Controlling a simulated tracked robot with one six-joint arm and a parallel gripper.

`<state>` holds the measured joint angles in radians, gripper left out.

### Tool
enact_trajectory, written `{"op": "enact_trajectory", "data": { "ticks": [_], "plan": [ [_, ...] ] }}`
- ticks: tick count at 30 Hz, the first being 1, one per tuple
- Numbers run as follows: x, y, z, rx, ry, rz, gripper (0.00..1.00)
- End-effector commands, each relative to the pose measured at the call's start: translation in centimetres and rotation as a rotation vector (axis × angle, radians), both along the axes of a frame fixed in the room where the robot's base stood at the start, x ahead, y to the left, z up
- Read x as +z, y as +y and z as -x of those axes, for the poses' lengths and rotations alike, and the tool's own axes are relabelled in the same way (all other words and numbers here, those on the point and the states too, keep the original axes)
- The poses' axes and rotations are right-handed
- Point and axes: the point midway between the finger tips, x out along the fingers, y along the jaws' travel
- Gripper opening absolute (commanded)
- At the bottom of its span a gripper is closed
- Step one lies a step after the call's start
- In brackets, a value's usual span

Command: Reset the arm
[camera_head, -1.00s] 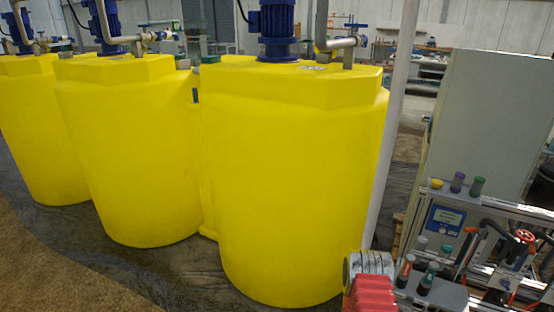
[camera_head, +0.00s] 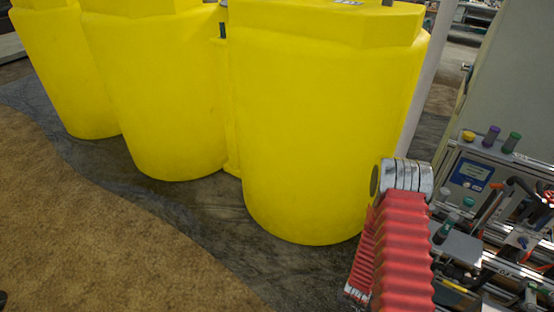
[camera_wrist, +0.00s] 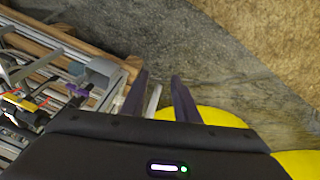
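My gripper (camera_wrist: 158,84) shows in the wrist view as two dark purple fingers standing apart. It is open, with nothing held between the fingers. Behind and past them are dark grey ground and part of a yellow tank (camera_wrist: 215,117). In the head view my arm, with a red ribbed sleeve and a silver ringed joint, rises at the lower right. The gripper itself does not show there. The arm stands in front of the skid and overlaps the nearest yellow tank (camera_head: 320,120).
Two more yellow tanks (camera_head: 155,95) stand in a row to the left. At the right is a metal-framed skid (camera_head: 505,215) with a blue panel (camera_head: 470,174), small bottles and hoses. A grey cabinet (camera_head: 515,75) stands behind. Brown open ground (camera_head: 90,220) lies at the lower left.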

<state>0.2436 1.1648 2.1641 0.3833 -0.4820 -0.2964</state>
Motion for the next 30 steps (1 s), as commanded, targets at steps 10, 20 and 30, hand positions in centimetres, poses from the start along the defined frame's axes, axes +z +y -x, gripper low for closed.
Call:
{"op": "enact_trajectory", "data": {
  "ticks": [10,20,30],
  "plan": [
    [7.3,3.8,-1.3,0.010,0.083,-0.151,0.28],
    [14.7,6.6,-1.3,0.036,0.149,-0.237,0.28],
    [22.5,8.7,-0.3,0.073,0.200,-0.281,0.28]
  ]
}}
